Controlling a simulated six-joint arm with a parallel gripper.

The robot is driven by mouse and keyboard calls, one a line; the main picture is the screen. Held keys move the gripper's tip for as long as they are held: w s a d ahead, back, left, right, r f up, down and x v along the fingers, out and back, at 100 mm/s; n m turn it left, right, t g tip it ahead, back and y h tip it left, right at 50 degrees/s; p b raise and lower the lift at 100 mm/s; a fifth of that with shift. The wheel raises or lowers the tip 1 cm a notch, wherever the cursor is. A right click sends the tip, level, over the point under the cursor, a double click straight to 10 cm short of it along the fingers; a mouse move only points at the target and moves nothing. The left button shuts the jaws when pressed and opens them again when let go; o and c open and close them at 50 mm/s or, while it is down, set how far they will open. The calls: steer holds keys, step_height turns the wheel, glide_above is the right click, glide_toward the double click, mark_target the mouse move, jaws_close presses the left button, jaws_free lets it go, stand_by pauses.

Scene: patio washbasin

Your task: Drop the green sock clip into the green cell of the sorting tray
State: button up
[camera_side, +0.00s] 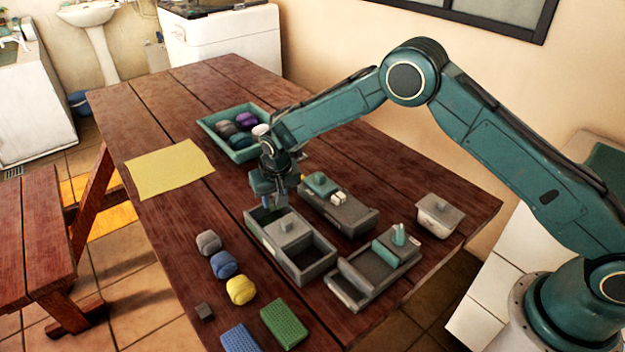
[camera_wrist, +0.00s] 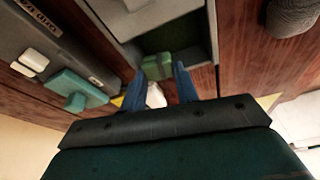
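My gripper (camera_side: 266,203) points down over the far end of a grey sorting tray (camera_side: 318,268). The tray has a grey lidded or raised part in its middle and an open near compartment. In the wrist view, its far cell has a dark green floor (camera_wrist: 182,38). The green sock clip (camera_wrist: 157,64) shows at that cell, close to my two blue fingertips (camera_wrist: 166,66). It extends past the left finger, and a gap shows beside the right finger. My fingers look apart. In the side view the clip is hidden by my gripper and the tray wall.
A grey tray with a teal block (camera_side: 320,185) and white clips stands behind; another with a teal block and clips (camera_side: 398,236) stands right. A teal tray (camera_side: 215,126) holds yarn balls. Loose balls (camera_side: 224,265) and sponge-like blocks (camera_side: 284,323) lie in front. A yellow cloth (camera_side: 168,169) lies left.

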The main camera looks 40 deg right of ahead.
steer(key=o, duration=0.5)
steer(key=shift+c, duration=0.2)
steer(key=shift+r, duration=0.1)
steer(key=v, duration=1.3)
steer(key=shift+r, duration=0.3)
steer(key=shift+r, duration=0.1)
